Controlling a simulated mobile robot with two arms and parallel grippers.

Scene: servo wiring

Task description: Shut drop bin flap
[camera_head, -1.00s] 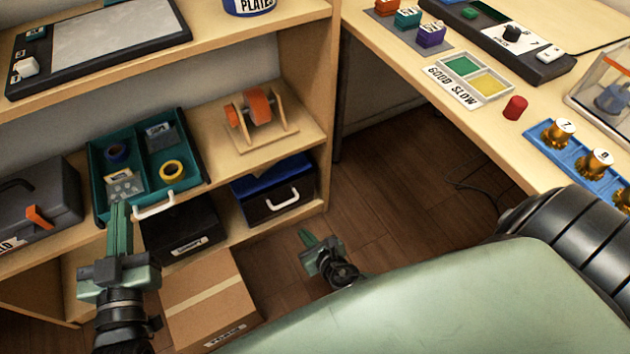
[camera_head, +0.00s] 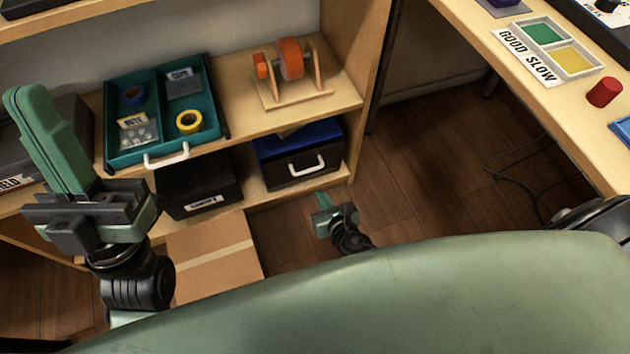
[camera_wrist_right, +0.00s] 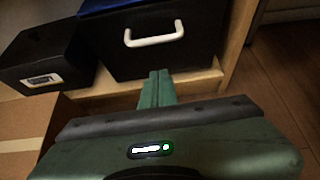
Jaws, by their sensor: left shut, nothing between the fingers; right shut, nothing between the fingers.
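The likely drop bin is a black box with a blue top (camera_head: 298,150) and a white handle on its front, on the lower shelf. I cannot tell for sure whether its front is a flap, or how far open it is. In the right wrist view the black front (camera_wrist_right: 185,57) and white handle (camera_wrist_right: 153,38) are just beyond my right gripper (camera_wrist_right: 157,75). In the head view my right gripper (camera_head: 322,200) is shut and empty, below and in front of the bin, apart from the handle. My left gripper (camera_head: 32,105) is shut, empty and raised at the left.
A teal tray drawer (camera_head: 160,157) with tape rolls sits on the shelf above. A labelled black box (camera_head: 195,190) stands left of the bin, with a cardboard box (camera_head: 215,255) in front. An orange spool stand (camera_head: 290,70) is above.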

